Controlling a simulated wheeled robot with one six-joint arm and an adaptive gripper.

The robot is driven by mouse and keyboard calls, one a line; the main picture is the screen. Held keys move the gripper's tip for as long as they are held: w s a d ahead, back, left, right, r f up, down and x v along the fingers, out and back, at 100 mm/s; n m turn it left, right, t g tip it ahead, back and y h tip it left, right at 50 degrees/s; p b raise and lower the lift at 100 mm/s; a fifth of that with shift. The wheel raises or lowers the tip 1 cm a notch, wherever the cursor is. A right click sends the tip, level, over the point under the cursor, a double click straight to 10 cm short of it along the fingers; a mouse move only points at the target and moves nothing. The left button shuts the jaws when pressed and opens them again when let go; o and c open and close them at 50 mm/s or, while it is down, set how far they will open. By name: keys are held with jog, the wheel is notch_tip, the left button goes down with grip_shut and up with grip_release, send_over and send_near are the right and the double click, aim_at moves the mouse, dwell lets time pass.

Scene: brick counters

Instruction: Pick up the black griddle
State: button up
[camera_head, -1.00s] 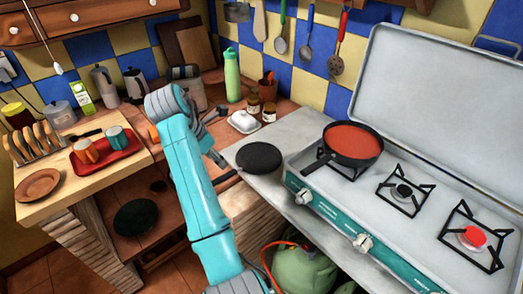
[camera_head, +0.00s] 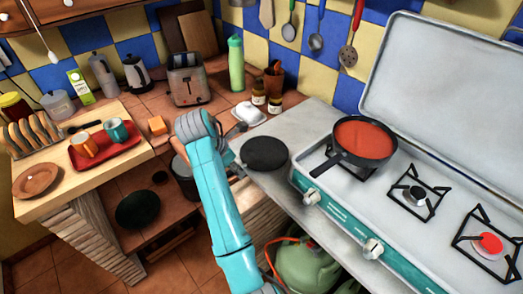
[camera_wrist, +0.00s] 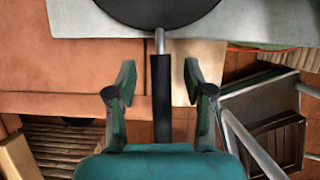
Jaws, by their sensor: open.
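The black griddle (camera_head: 264,153) is a flat round disc lying on the grey counter, left of the stove. In the wrist view its disc (camera_wrist: 165,12) is at the top, cut off by the frame. Its black handle (camera_wrist: 161,100) points toward me, past the counter edge. My gripper (camera_wrist: 160,75) is open, with one finger on each side of the handle and a visible gap on both sides. Whether the fingers are level with the handle I cannot tell. In the head view my arm hides most of the gripper and handle.
A pan of red sauce (camera_head: 364,143) sits on the camping stove (camera_head: 340,217), right of the griddle. A white butter dish (camera_head: 249,113) and small jars (camera_head: 274,103) stand behind it. A toaster (camera_head: 188,79) is farther back. A green gas bottle (camera_head: 307,265) is below the counter.

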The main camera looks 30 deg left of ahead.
jog(key=shift+w+f, duration=0.2)
jog(key=shift+f, duration=0.2)
jog(key=shift+d, duration=0.1)
grip_shut()
jog(key=shift+r, duration=0.1)
